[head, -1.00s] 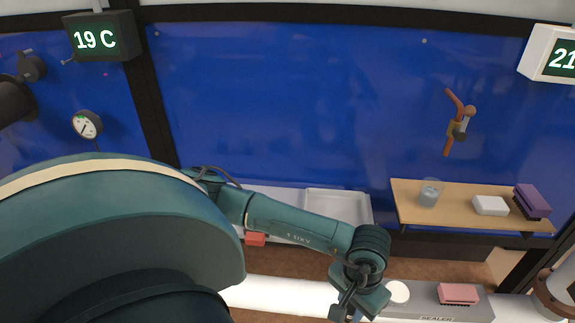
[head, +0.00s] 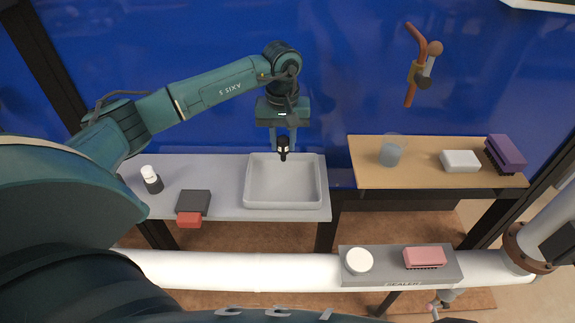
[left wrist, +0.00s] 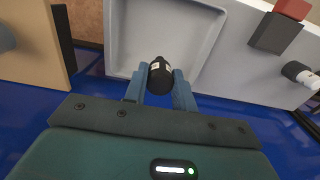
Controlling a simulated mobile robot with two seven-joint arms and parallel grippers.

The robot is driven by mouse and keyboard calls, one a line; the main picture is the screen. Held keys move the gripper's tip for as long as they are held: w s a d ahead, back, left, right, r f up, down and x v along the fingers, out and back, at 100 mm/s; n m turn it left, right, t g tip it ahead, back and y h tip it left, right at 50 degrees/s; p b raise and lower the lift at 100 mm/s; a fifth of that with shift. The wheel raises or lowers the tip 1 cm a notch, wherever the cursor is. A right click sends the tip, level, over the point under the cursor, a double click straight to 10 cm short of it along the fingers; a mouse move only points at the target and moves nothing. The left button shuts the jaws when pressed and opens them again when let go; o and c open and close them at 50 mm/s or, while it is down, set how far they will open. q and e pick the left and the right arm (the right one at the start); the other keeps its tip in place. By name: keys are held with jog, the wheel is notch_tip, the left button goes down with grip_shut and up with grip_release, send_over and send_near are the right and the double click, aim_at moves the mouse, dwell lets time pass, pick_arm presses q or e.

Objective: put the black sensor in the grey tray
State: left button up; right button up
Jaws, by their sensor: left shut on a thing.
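The black sensor (head: 283,152) is a small dark cylinder with a pale label, seen in the left wrist view (left wrist: 160,77) too. My left gripper (head: 283,140) points down and is shut on it, with a blue finger on each side. The grey tray (head: 246,185) is a shallow, empty rectangular tray on the light grey table. In the head view the sensor overlaps the tray's back rim; its exact height above the tray is unclear. In the left wrist view the tray (left wrist: 117,40) lies just beyond the sensor. My right gripper is not in view.
Left of the tray stand a dark bottle with a white cap (head: 151,180) and a dark box (head: 194,201) beside a red block (head: 189,220). Right is a wooden table (head: 375,175) with a glass (head: 391,153), white box (head: 460,161) and purple brush (head: 505,153).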

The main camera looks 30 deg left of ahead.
aim_at(282, 153)
pick_arm(q)
jog(key=f, duration=0.3)
jog(key=shift+s, duration=0.2)
jog(key=shift+w+f, duration=0.1)
jog(key=shift+f, duration=2.4)
jog(key=o, duration=1)
jog(key=shift+p, duration=0.35)
